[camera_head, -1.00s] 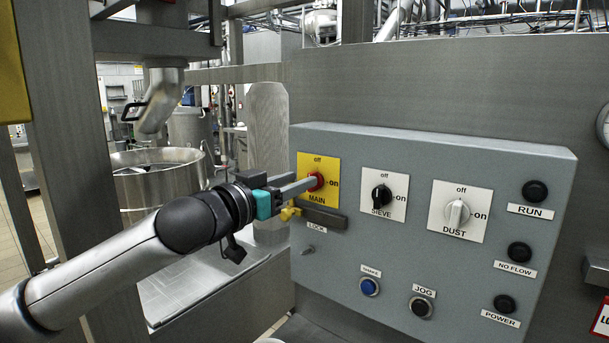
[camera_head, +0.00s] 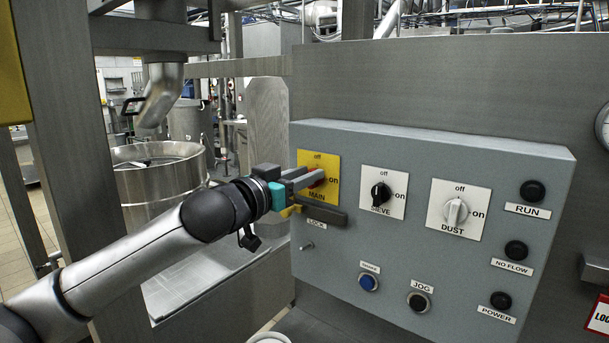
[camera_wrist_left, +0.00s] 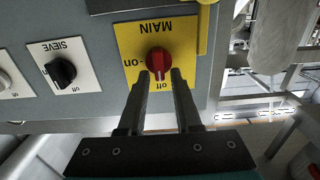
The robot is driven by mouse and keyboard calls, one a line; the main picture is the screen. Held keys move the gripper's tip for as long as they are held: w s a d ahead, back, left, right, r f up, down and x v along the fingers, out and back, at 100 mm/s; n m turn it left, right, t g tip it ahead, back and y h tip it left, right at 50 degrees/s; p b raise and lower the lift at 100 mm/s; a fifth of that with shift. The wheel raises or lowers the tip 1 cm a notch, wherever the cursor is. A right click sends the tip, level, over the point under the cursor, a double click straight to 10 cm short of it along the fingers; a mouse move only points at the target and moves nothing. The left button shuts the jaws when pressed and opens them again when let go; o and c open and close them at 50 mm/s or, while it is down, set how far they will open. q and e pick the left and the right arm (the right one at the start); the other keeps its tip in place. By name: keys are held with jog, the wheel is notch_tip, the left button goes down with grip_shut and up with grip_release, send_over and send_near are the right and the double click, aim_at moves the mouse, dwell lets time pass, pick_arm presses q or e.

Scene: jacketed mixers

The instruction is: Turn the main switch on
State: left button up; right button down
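The main switch is a red knob (camera_wrist_left: 158,62) on a yellow plate (camera_wrist_left: 127,42) marked MAIN, off and on. In the wrist view, which shows the plate upside down, the knob's grip lines up with the off mark. In the head view the yellow plate (camera_head: 330,165) is at the panel's upper left, its knob (camera_head: 316,180) partly hidden by my fingers. My left gripper (camera_head: 312,178) is at the knob with its fingers apart, one tip on either side of the grip; I cannot tell whether they touch it. My right gripper is not in view.
On the grey panel (camera_head: 400,245), the SIEVE switch (camera_head: 380,194) and DUST switch (camera_head: 455,212) are right of MAIN. A dark bar (camera_head: 322,214) and a yellow lock piece (camera_head: 290,211) are just below it. A steel vessel (camera_head: 160,185) stands behind my arm.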

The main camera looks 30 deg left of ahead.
pick_arm(q)
grip_shut()
dwell(0.5)
jog(key=m+p, duration=0.2)
jog(key=m, duration=0.4)
jog(key=d+f+m+p, duration=0.1)
jog(key=m+p, duration=0.1)
jog(key=m, duration=0.4)
jog(key=m+p, duration=0.2)
jog(key=m, duration=0.4)
jog(key=shift+d+f, duration=0.2)
dwell(0.3)
jog(key=shift+o, duration=1.3)
grip_release()
